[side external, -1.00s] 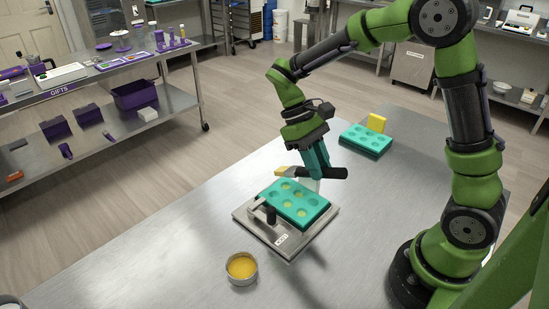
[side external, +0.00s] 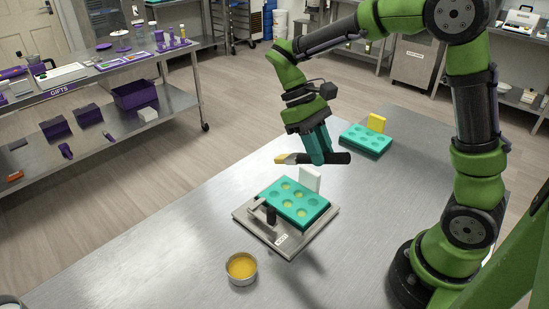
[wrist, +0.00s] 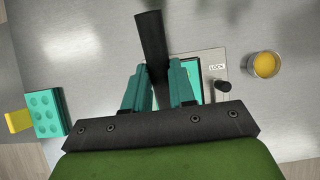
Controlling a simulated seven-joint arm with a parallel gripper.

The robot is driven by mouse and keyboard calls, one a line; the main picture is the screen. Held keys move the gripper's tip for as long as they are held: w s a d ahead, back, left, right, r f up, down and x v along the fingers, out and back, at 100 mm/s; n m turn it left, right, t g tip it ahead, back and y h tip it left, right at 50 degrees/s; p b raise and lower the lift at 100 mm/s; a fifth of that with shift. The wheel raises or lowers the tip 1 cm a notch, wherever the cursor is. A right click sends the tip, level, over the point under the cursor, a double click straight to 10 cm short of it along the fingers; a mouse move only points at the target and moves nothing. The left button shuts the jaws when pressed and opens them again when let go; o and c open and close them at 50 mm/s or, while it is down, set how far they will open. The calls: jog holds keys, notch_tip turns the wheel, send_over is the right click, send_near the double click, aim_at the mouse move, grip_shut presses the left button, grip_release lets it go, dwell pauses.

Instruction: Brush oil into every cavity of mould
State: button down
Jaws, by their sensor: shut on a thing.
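My gripper (side external: 318,148) is shut on the black handle of a brush (side external: 336,158). The brush is held roughly level above the far edge of the mould, its pale yellowish bristles pointing left. The teal mould (side external: 318,207) sits on a metal plate (side external: 250,228) with a black knob and a label. Several of its cavities look yellowish; the sheen of each is too small to judge. In the wrist view my gripper (wrist: 160,75) grips the brush handle (wrist: 150,35), and the bristles are hidden. A round tin of yellow oil (side external: 241,267) stands on the table in front of the plate.
A second teal mould (side external: 366,140) lies at the back right with a yellow block (side external: 376,122) behind it. A white upright block (side external: 310,179) stands at the plate's far side. The steel table (side external: 150,255) is clear to the left.

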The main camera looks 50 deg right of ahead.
dwell(0.4)
jog(key=a, duration=0.3)
jog(key=shift+a+r, duration=0.1)
jog(key=shift+a, duration=0.15)
jog(key=shift+f, duration=2.7)
jog(key=shift+f, duration=0.8)
